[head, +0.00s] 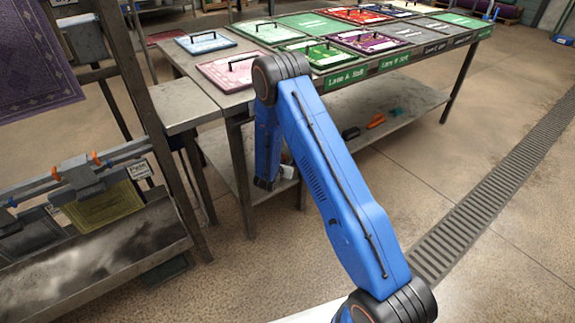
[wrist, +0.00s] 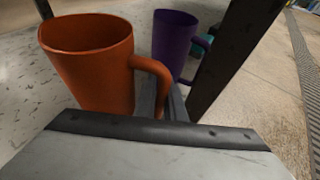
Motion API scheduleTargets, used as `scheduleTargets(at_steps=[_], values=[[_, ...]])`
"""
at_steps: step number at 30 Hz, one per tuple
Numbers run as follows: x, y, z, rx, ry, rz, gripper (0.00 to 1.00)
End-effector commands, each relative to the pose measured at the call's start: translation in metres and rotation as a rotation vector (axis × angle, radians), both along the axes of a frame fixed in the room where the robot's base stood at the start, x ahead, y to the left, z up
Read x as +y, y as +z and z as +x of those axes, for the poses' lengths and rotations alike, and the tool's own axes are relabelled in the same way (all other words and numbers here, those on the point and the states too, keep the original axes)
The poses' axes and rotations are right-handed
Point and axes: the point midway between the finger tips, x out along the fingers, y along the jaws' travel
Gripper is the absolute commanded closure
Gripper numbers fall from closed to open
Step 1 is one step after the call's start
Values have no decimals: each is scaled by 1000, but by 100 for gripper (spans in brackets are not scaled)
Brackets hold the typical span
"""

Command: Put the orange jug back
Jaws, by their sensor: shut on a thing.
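The orange jug (wrist: 95,70) is large and near in the wrist view, roughly upright, its handle on its right side. My gripper (wrist: 163,103) is shut at the jug's handle; part of the grip is hidden behind the handle and the grey plate in the foreground. I cannot tell whether the jug's base touches a surface. In the head view my arm's end is low by the table's left end, and the gripper and jug are hidden behind the arm.
A purple jug (wrist: 172,45) stands just behind the orange one, with a teal thing beside it. A dark table leg (wrist: 228,55) is close on the right. The table (head: 238,97) holds several coloured boards. Its lower shelf (head: 400,108) carries small items. A rack is at left.

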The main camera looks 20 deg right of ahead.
Motion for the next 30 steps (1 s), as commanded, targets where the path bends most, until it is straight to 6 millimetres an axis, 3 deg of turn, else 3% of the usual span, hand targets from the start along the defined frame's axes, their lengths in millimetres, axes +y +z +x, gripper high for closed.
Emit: scheduleTargets(at_steps=[4,17,18,19,30], values=[[0,-16,0,-1,-1,-1,100],[0,-21,0,-2,0,-1,100],[0,-21,0,-1,0,-1,81],[0,-21,0,-1,0,-1,74],[0,-17,0,-1,0,-1,72]])
